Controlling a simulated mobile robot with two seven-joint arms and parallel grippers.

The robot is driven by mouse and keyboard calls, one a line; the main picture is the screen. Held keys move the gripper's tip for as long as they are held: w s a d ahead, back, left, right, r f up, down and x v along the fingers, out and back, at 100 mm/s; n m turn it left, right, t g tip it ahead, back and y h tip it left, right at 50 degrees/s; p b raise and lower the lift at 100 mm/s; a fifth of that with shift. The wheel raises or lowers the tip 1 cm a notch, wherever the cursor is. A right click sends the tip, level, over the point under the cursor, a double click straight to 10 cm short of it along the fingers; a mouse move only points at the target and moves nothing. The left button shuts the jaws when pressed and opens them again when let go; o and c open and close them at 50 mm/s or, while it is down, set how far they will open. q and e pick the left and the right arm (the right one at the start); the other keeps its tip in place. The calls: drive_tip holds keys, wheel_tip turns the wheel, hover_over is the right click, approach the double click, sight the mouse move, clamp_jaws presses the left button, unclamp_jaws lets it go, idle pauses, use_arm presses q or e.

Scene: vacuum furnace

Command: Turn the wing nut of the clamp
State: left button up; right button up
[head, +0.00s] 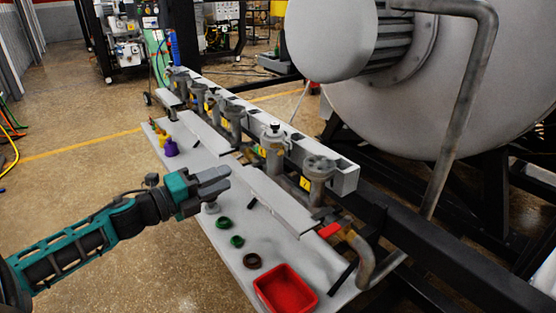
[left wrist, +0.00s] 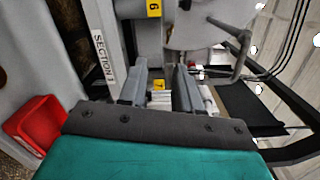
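My left gripper (head: 221,181) reaches in from the left over the white table in the head view. In the left wrist view its two fingers (left wrist: 160,90) stand apart with nothing held between them. A row of grey metal ports runs along a beam; one port (head: 273,143) has a brownish ring around it that may be the clamp. Another flanged port (head: 318,172) stands nearer, at the beam's end. The left gripper is left of these ports and apart from them. I cannot make out a wing nut in either view. My right gripper is not in view.
The white table (head: 222,262) holds a red tray (head: 286,288), green rings (head: 223,223), a dark brown ring (head: 252,261) and a purple part (head: 171,148). A red handle (head: 329,230) and a curved pipe (head: 357,255) are at the near end. A large grey vessel (head: 450,80) stands behind.

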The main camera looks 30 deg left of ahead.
sight(275, 152)
use_arm(q)
drive_tip(key=shift+w+d+r+m+h, duration=0.25)
drive_tip(key=shift+w+d, duration=0.55)
drive_tip(key=shift+w, duration=1.3)
drive_tip(key=shift+w+d+r+m+h, duration=0.1)
drive_tip(key=shift+w+d+r+m, duration=0.45)
drive_tip(key=shift+w, duration=1.55)
drive_tip(key=shift+w+d+m+h, duration=0.2)
drive_tip(key=shift+w+d, duration=0.8)
drive_tip(key=shift+w, duration=1.1)
drive_tip(key=shift+c, duration=0.2)
clamp_jaws()
